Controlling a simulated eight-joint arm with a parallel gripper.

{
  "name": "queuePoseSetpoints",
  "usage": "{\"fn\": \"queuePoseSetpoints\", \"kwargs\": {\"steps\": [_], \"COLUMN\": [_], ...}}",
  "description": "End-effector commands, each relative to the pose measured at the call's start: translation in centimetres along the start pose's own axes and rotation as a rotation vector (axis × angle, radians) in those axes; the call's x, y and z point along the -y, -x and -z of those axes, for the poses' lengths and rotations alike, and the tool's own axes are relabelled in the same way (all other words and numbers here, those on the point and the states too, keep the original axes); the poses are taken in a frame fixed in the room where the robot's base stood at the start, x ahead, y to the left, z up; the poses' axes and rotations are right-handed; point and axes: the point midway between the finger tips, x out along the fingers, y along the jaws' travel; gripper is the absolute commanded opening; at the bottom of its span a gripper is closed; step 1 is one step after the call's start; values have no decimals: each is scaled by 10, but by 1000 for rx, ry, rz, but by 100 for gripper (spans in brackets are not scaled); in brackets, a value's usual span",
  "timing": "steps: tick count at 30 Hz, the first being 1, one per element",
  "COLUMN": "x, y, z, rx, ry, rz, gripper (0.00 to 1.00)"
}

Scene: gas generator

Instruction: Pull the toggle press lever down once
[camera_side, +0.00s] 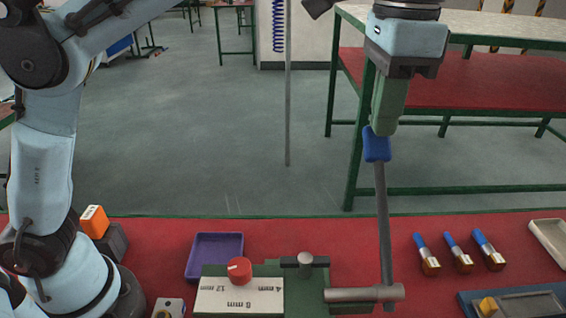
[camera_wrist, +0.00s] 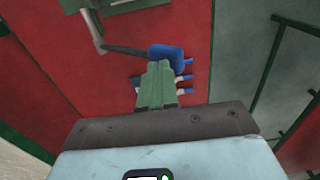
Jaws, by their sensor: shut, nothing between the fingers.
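The toggle press lever (camera_side: 384,220) is a dark grey rod with a blue grip (camera_side: 377,146) on top. It stands nearly upright from a grey cross shaft (camera_side: 365,294) on the green press base. My gripper (camera_side: 382,130) points down with its green fingers shut, its tips at the top of the blue grip. They appear to touch it, with nothing held between them. In the wrist view the blue grip (camera_wrist: 166,58) shows just beyond the fingertips (camera_wrist: 157,66), which partly cover its edge. The lever rod (camera_wrist: 122,49) runs left from it to the press.
The red bench top (camera_side: 330,238) carries a purple tray (camera_side: 214,257) and a green plate with a red knob (camera_side: 239,269) at left. Several blue-capped cylinders (camera_side: 457,252), a white tray (camera_side: 550,240) and a dark blue-grey fixture (camera_side: 520,300) lie at right.

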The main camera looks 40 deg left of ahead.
Motion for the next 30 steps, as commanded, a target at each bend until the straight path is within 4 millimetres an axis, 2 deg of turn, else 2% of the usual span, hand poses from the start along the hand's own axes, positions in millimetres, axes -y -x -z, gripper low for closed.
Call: {"fn": "queuePoseSetpoints", "kwargs": {"steps": [20,30], "x": [1,13], "y": [-16,-32], "z": [0,0], "rx": [0,0], "ry": [0,2], "rz": [0,0], "gripper": [0,0]}}
